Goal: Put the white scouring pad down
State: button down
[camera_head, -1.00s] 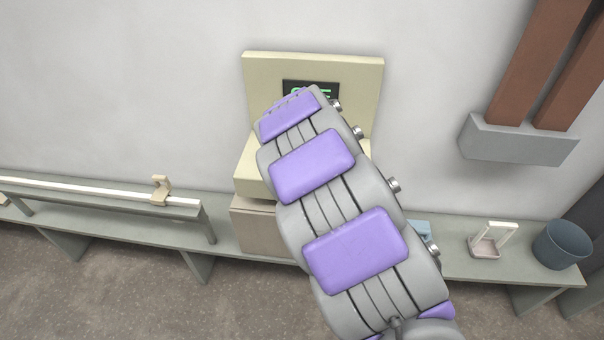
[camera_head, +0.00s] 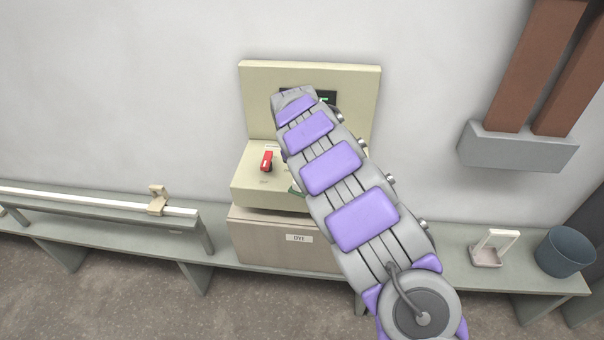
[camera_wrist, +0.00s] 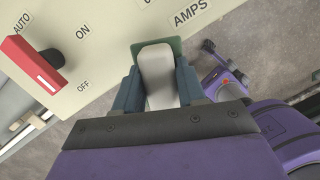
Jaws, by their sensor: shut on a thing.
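In the wrist view, the white scouring pad (camera_wrist: 157,75) has a pale face with a green edge. My gripper (camera_wrist: 157,92) is shut on it, with one dark blue finger on each side. The pad is over the lower edge of the cream control panel (camera_wrist: 105,50). I cannot tell whether it touches the panel. In the head view, my arm covers the gripper and most of the pad's surroundings.
A red switch (camera_head: 266,161) sits on the cream console (camera_head: 250,190), above a labelled beige box (camera_head: 260,235) on the grey bench (camera_head: 440,272). A rail (camera_head: 100,199) runs left.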

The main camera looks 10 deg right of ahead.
jog(key=w, duration=0.1)
jog(key=w+a, duration=0.2)
jog(key=shift+w+f, duration=0.15)
jog(key=shift+f, duration=0.1)
jog(key=shift+w+d, duration=0.2)
jog(key=shift+w, duration=0.15)
jog(key=shift+w+d+b, duration=0.3)
jog(key=shift+w+d, duration=0.15)
jog(key=shift+d, duration=0.3)
jog(key=f, duration=0.1)
jog(key=a+f+b, duration=0.1)
jog(key=f, duration=0.1)
jog(key=shift+a+f, duration=0.1)
jog(key=shift+f, duration=0.2)
jog(key=c, duration=1.1)
grip_release()
jog(key=o, duration=0.4)
jog(key=shift+d+r, duration=0.1)
jog(key=shift+d, duration=0.25)
jog(key=shift+o, duration=0.2)
jog(key=shift+a, duration=0.1)
